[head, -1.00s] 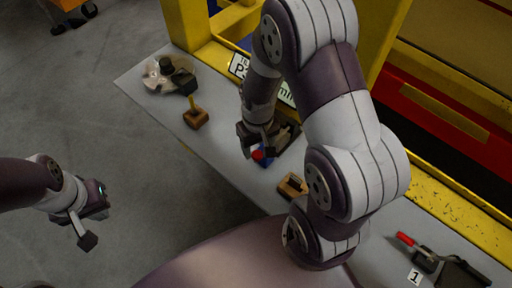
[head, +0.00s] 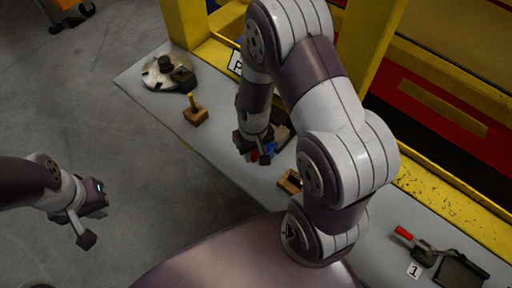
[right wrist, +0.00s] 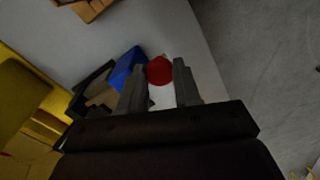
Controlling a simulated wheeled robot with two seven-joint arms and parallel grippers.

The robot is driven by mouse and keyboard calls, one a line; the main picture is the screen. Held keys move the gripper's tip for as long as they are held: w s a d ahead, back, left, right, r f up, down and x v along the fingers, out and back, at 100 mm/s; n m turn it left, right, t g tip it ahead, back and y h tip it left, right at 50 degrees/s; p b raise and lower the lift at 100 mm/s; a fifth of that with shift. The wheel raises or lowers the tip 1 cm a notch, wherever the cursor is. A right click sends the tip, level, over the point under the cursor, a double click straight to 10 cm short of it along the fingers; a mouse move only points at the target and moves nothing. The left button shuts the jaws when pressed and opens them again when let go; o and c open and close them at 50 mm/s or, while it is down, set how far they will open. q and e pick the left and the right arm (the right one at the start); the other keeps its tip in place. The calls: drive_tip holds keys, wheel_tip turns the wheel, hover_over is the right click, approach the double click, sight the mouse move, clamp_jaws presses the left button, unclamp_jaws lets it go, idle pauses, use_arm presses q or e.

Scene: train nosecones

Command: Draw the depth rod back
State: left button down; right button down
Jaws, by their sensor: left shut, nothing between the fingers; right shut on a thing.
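The depth rod seems to be the piece with a red knob (right wrist: 160,70) beside a blue block (right wrist: 127,68); its shaft is hard to make out. My right gripper (right wrist: 158,82) is shut on the red knob, which sits between its fingertips in the right wrist view. In the head view the right gripper (head: 252,144) is low over the bench, with a little red below it and the blue block (head: 269,149) just to its right. The fingers and wrist hide part of the fixture. My left gripper (head: 82,228) is shut and empty, off the bench.
A grey bench (head: 225,160) carries a metal disc (head: 160,77), a wooden block with a yellow peg (head: 195,115), another wooden block (head: 289,182) and a red-handled tool (head: 404,233). A yellow frame (head: 184,25) stands behind.

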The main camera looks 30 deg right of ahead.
drive_tip(key=shift+s+a, duration=0.25)
drive_tip(key=shift+a, duration=0.25)
use_arm(q)
drive_tip(key=shift+s+a, duration=0.1)
drive_tip(key=shift+a, duration=0.05)
use_arm(e)
drive_tip(key=shift+d, duration=0.15)
drive_tip(key=c, duration=1)
unclamp_jaws()
drive_tip(key=shift+o, duration=1.1)
drive_tip(key=shift+a, duration=0.35)
use_arm(q)
drive_tip(key=shift+a+f+b, duration=0.2)
drive_tip(key=shift+f+b, duration=0.4)
drive_tip(key=shift+b, duration=0.05)
use_arm(e)
wheel_tip(320, 180, up, 13)
drive_tip(key=shift+f, duration=0.1)
